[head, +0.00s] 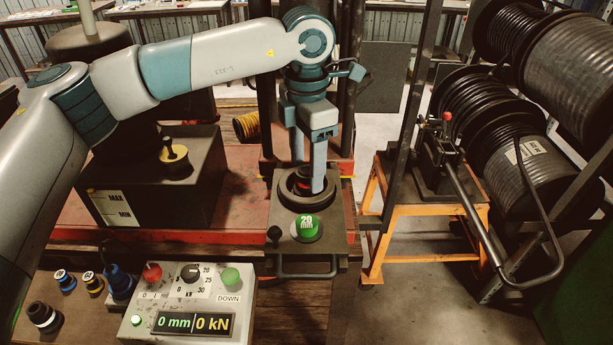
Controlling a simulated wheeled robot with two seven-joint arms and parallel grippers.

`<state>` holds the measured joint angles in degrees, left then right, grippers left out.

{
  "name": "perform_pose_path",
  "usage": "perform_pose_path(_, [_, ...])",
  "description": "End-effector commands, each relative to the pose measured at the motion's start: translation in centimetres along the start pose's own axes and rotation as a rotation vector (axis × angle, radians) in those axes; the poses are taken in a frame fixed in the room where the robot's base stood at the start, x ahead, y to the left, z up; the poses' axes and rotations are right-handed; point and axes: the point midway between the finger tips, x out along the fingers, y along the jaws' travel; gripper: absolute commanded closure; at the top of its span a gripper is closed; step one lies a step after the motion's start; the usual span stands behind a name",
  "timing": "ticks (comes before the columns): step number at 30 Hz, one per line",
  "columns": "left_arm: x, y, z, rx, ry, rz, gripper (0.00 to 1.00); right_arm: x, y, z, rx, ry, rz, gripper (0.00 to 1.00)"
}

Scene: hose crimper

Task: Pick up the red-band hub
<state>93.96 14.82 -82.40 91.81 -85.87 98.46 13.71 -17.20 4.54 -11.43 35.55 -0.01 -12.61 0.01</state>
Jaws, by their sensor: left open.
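The red-band hub (303,184) is a small dark piece with a red band. It sits in the round dark die ring (289,195) on the press's drawer-like plate. My left gripper (308,176) comes down from above with its fingers open. The fingers stand around the hub and partly hide it; I cannot tell whether they touch it. My right gripper is not in view.
A green disc marked 20 mm (307,228) lies in front of the ring. The control box (190,308) reads 0 mm, 0 kN. Blue-band (65,281) and yellow-band (92,284) pieces stand at lower left. A lever tool (437,165) and hose reels (480,110) stand right.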

Motion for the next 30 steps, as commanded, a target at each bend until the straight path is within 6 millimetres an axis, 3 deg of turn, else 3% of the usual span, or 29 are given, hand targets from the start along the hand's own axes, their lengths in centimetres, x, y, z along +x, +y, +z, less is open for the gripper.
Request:
perform_pose_path(12, [0.06,-0.01,0.0,0.0,0.0,0.0,0.44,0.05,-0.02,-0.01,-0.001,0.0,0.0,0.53])
perform_pose_path(13, [0.06,-0.01,0.0,0.0,0.0,0.0,0.46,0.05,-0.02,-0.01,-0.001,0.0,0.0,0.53])
perform_pose_path(20, [0.05,-0.01,0.01,0.0,0.0,0.0,1.0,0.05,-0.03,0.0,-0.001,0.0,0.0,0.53])
perform_pose_path(30, [-0.21,0.01,0.05,0.0,-0.002,0.001,1.0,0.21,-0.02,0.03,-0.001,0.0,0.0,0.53])
